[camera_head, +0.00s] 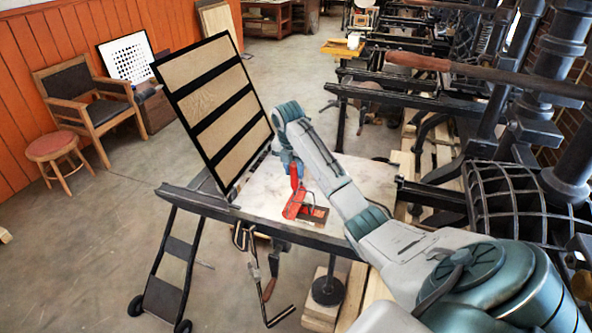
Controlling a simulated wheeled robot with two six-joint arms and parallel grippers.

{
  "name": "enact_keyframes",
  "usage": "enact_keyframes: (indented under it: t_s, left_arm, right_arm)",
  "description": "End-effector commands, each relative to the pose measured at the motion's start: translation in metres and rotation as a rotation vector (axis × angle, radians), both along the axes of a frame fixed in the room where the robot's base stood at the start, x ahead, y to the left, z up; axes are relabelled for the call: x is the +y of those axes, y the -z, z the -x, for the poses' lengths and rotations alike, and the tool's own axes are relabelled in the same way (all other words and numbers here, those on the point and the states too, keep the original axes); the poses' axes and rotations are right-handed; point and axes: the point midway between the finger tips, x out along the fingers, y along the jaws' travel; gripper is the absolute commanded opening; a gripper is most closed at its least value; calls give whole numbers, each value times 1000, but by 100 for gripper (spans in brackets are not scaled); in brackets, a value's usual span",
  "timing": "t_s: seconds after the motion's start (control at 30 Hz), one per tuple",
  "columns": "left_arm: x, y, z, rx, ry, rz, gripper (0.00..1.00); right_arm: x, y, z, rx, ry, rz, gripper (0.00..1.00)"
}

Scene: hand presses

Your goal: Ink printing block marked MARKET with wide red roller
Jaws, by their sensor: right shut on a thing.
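The wide red roller (293,207) has an upright red handle and a red cylinder. My right gripper (294,168) is shut on the roller's handle, with the arm reaching in from the lower right. The roller is at a flat dark block with red on its face (317,213), which lies on the pale bed of the press (355,184). I cannot read any marking on the block at this size. The roller covers the block's left part, and I cannot tell whether they touch. My left gripper is not in view.
A hinged frame with tan panels (222,117) stands tilted open at the bed's left end. A crank handle (275,303) hangs below the front rail. More presses with dark bars and a wooden handle (418,62) crowd the right. A chair (88,100) and red stool (51,147) stand far left.

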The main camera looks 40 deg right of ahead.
Motion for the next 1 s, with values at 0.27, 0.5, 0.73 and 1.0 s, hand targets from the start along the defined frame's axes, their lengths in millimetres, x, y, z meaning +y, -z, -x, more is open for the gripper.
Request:
enact_keyframes:
  t_s: [0.27, 0.5, 0.73, 1.0]
  left_arm:
    - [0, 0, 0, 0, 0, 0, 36]
    - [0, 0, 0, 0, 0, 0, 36]
    - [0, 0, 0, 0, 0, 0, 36]
    - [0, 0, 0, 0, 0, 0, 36]
  right_arm:
    - [-10, 1, 19, 1, 0, 3, 9]
    - [-15, 1, 29, 1, 0, 0, 9]
    - [-23, 1, 43, 2, 0, 2, 9]
    - [-30, 0, 57, 1, 0, 1, 9]
